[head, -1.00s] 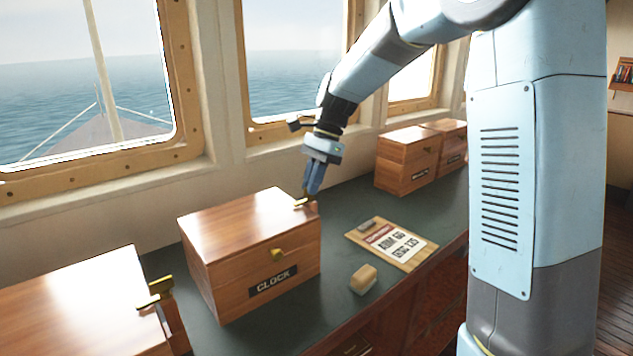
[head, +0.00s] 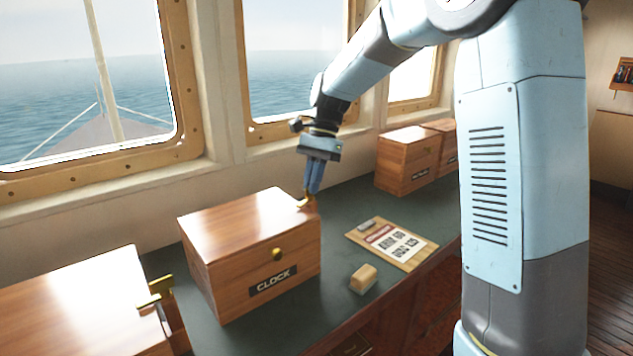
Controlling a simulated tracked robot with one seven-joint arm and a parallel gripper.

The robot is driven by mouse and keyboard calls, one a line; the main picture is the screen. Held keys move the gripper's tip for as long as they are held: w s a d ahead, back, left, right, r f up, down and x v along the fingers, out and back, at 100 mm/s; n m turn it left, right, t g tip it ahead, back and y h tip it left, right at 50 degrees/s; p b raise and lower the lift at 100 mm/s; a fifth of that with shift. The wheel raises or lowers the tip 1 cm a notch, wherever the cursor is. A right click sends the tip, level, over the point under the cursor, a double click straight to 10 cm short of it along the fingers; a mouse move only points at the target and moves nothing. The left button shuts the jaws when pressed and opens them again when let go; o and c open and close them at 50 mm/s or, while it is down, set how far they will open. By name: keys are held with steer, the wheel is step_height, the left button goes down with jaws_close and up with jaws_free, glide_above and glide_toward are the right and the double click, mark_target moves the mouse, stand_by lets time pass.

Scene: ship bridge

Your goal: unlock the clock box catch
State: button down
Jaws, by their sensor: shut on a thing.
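The clock box (head: 238,262) is a closed wooden box with a black CLOCK label (head: 273,281) and a round brass knob on its front. Its brass catch (head: 304,203) sits at the top of the right side, near the back corner. My gripper (head: 308,198) comes down from above onto this catch and is shut on it. The fingers are blue and partly cover the catch, so its exact position is hard to tell.
Another wooden box with a brass catch (head: 155,292) stands at the front left. A clipboard (head: 392,244) and a small wooden-topped block (head: 363,279) lie right of the clock box. More wooden boxes (head: 407,160) stand further back by the windows.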

steer(key=n, duration=0.1)
steer(key=n+h, duration=0.1)
steer(key=n, duration=0.1)
steer(key=shift+w+a+n, duration=0.1)
steer(key=shift+a+n, duration=0.15)
steer(key=shift+n, duration=0.15)
steer(key=n+h, duration=0.1)
steer(key=n, duration=0.2)
steer(key=shift+a+n+g+h, duration=0.1)
steer(key=shift+n+g+h, duration=0.2)
steer(key=shift+g+h, duration=0.1)
steer(key=n+h, duration=0.1)
steer(key=n, duration=0.2)
steer(key=shift+n, duration=0.3)
steer(key=shift+a+n+t+h, duration=0.15)
steer(key=shift+n+h, duration=0.3)
steer(key=shift+n, duration=0.45)
steer(key=shift+d+n+t+h, duration=0.15)
steer(key=shift+n+h, duration=0.3)
steer(key=shift+n, duration=0.45)
steer(key=c, duration=1.3)
jaws_free()
steer(key=shift+a, duration=0.1)
